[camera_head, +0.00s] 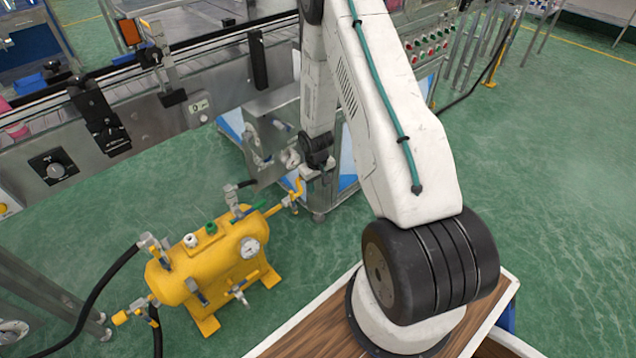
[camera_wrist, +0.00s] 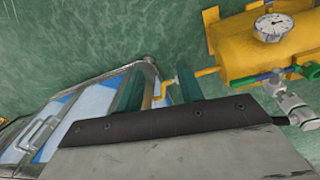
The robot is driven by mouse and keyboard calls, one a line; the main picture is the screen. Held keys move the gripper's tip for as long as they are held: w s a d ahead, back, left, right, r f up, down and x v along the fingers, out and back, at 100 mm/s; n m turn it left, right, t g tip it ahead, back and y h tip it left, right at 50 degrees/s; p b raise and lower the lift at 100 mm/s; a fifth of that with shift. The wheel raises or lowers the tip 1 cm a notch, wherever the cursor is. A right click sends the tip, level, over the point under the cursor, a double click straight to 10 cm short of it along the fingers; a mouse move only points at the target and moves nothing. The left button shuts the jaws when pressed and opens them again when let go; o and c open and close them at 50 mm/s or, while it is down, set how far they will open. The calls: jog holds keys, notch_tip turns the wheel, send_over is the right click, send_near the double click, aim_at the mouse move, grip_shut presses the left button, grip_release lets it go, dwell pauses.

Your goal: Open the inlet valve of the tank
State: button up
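The yellow tank (camera_head: 205,268) stands on the floor at the lower left of the head view, with a round gauge (camera_head: 250,247) on it. Its near end shows at the upper right of the wrist view (camera_wrist: 236,48). I cannot tell which valve is the inlet. My gripper (camera_wrist: 160,82) has its two dark green fingers apart, with a bent yellow pipe (camera_wrist: 206,72) reaching behind or between them. Contact cannot be told.
A conveyor (camera_head: 150,95) runs across the upper left. A metal cabinet with blue panels (camera_head: 335,190) stands behind the tank. Black hoses (camera_head: 100,285) lead to the tank's left. Green floor is clear on the right (camera_head: 540,170).

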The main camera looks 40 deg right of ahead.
jog(key=shift+s+a+r, duration=0.1)
jog(key=shift+a+r, duration=0.05)
jog(key=shift+r, duration=0.4)
